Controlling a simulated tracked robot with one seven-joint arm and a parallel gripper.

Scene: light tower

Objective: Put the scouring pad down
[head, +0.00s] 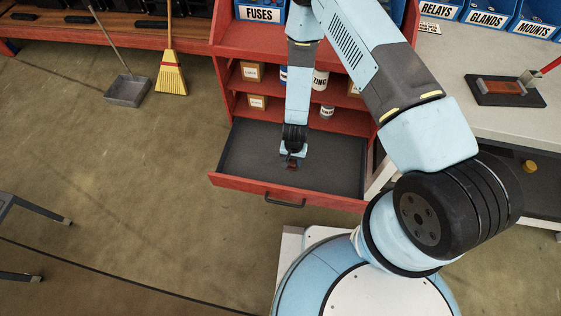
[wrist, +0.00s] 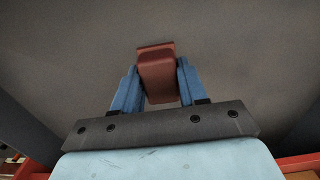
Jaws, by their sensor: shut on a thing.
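The scouring pad (wrist: 158,80) is a small reddish-brown block. My gripper (wrist: 158,84) is shut on it, with one blue finger on each side in the wrist view. In the head view my gripper (head: 291,161) points down into an open red drawer (head: 234,184) with a dark grey floor, and the pad shows there only as a small dark reddish spot. The pad is over the bare drawer floor. I cannot tell whether it touches the floor.
The drawer is otherwise empty, with free floor on both sides of my gripper. Red shelves (head: 232,50) with cartons and cans stand above and behind it. A broom (head: 171,75) and dustpan (head: 127,90) stand at the left.

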